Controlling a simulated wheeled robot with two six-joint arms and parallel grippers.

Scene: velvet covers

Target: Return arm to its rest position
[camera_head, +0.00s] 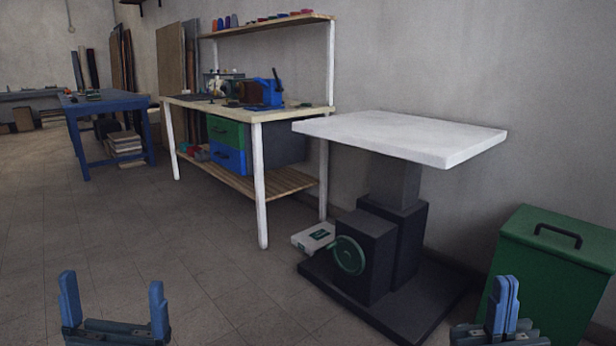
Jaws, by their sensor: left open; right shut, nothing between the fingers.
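My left gripper (114,304) is at the bottom left of the head view. Its two blue fingers stand upright and wide apart, with only the floor showing between them. My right gripper (503,303) is at the bottom right, in front of the dark base and the green bin. Its blue fingers are together and hold nothing. Both grippers are low in the picture and clear of the furniture, as far as this view shows. The rest of both arms is out of view.
A white-topped table (400,137) on a dark pedestal stands ahead to the right. A lidded green bin (555,262) is at the right. A wooden workbench (262,113) and a blue table (103,104) stand further back. The tiled floor (150,225) is clear at the left.

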